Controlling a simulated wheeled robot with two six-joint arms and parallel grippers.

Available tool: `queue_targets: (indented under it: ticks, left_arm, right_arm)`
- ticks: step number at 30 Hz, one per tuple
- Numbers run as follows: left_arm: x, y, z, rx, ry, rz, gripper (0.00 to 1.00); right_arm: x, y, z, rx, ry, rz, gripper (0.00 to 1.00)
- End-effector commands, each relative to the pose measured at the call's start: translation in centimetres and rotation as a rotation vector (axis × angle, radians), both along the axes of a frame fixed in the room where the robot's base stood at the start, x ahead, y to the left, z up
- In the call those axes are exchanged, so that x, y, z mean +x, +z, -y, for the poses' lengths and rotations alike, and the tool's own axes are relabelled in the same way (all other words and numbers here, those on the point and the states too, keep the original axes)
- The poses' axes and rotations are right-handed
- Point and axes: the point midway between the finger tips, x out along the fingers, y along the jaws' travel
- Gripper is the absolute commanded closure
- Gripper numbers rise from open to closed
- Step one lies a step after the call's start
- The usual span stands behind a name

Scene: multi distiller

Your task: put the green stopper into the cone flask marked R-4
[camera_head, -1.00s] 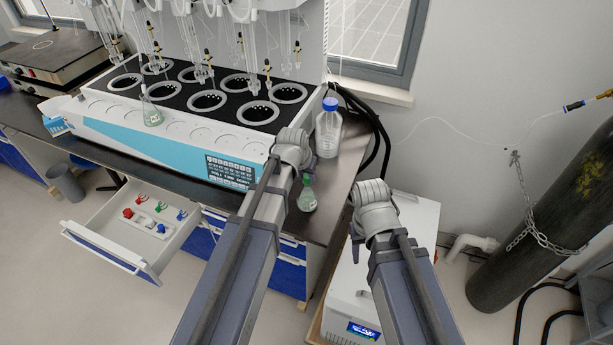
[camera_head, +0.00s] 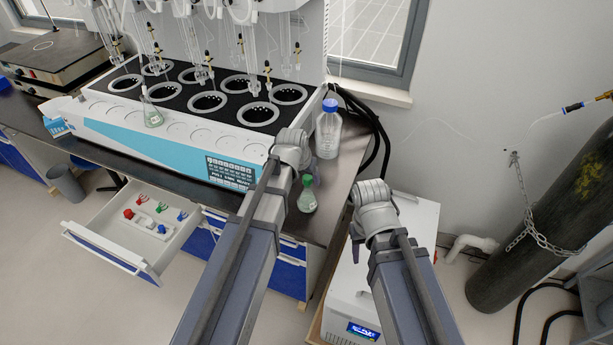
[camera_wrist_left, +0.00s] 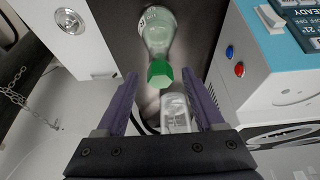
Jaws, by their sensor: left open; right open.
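A cone flask (camera_head: 307,201) stands on the dark bench near its right end. A green stopper (camera_head: 307,182) sits at its mouth. My right gripper (camera_head: 358,248) is open and empty, above the white unit.
A blue-capped bottle (camera_head: 328,132) stands behind the flask. An open drawer (camera_head: 110,252) holds red, green and blue items. A white unit (camera_head: 410,225) stands below right.

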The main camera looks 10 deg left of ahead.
Motion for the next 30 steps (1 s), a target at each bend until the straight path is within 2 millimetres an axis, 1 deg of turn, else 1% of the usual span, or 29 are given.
queue_targets:
  ticks: [1, 5, 12, 15, 19, 30]
  left_arm:
    - [-0.2, 0.7, 0.0, 0.000, 0.000, 0.000, 0.30]
    - [-0.8, 2.1, -0.2, 0.000, 0.000, 0.000, 0.30]
    - [-2.0, 5.3, -0.4, 0.000, 0.001, 0.000, 0.30]
    - [-2.5, 6.3, -0.5, 0.000, 0.001, 0.000, 0.30]
    - [-2.7, 6.8, -0.6, 0.000, 0.001, 0.000, 0.30]
    - [-2.7, 6.6, -0.5, 0.000, 0.000, 0.000, 0.30]
  right_arm:
    - [0.0, 0.7, 0.0, 0.000, 0.000, 0.000, 0.50]
    - [0.0, 2.1, 0.0, 0.000, 0.000, 0.000, 0.50]
    - [0.0, 5.3, 0.0, 0.000, 0.000, 0.000, 0.50]
    - [0.0, 6.3, 0.0, 0.000, 0.001, 0.000, 0.50]
    - [0.0, 6.8, 0.0, 0.000, 0.001, 0.000, 0.50]
    - [0.0, 6.6, 0.0, 0.000, 0.001, 0.000, 0.50]
